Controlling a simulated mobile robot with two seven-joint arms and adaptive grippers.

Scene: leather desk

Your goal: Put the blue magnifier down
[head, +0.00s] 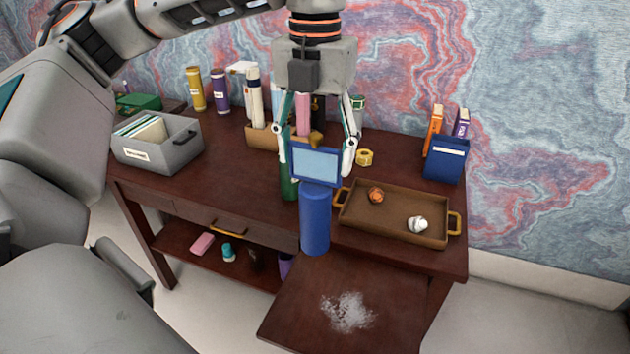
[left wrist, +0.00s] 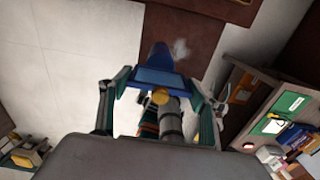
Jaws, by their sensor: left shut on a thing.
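The blue magnifier (head: 315,218) shows in the head view near the middle. It has a rectangular blue frame with a pale blue lens and a thick blue handle pointing down in the picture. My left gripper (head: 317,165) is shut on the frame, one finger at each side. The handle overlaps the desk's front edge and the lower leaf; I cannot tell whether it touches either. In the left wrist view the magnifier (left wrist: 158,60) sits between the fingers of the left gripper (left wrist: 160,85), handle pointing away. My right gripper is not in view.
A brown tray (head: 370,224) with an orange thing and a white thing is right of the magnifier. A lower leaf (head: 300,315) bears a white powdery patch (head: 348,312). A grey file box (head: 183,150) stands left, a blue holder (head: 446,160) right. Bare desk (head: 235,175) lies left of the magnifier.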

